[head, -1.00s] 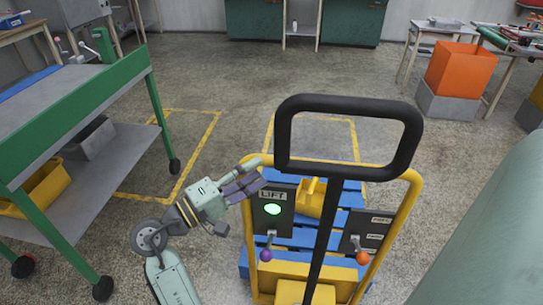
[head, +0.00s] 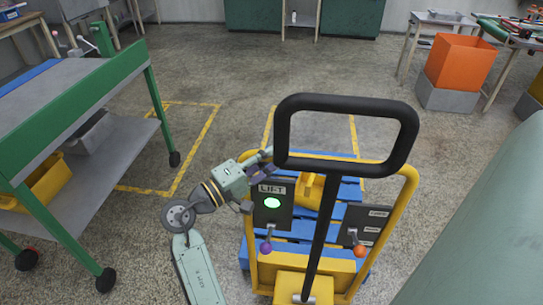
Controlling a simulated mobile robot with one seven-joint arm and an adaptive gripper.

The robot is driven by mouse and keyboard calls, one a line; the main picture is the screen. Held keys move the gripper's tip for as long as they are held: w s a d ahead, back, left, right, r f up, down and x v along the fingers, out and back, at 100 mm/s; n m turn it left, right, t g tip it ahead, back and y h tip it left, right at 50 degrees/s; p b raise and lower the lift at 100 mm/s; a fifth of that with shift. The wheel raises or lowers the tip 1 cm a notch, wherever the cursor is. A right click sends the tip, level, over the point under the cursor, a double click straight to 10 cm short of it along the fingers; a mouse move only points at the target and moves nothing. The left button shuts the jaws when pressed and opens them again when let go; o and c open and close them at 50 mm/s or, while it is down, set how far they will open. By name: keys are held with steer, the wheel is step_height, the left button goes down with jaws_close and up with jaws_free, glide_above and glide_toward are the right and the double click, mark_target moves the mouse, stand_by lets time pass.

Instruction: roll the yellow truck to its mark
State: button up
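The yellow truck (head: 411,205) stands upright in front of me in the head view, with a black loop handle (head: 347,104) on top. Its dark left panel reads LIFT and has a lit green lamp (head: 271,203). A purple-knobbed lever (head: 265,247) and an orange-knobbed lever (head: 360,251) hang below the panels. A blue pallet (head: 350,190) shows behind the frame. My gripper (head: 263,166) is at the frame's upper left corner, by the handle's lower left bend. Its fingertips are partly hidden, and I cannot tell whether they touch or grip it.
A yellow floor outline (head: 353,135) lies just beyond the truck, and another (head: 205,135) lies to its left. A green-edged cart (head: 150,85) stands at left. An orange bin (head: 458,62) on a grey block is at the far right. The floor beyond is clear.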

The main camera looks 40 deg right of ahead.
jaws_close()
steer(key=shift+d, duration=0.1)
stand_by(0.4)
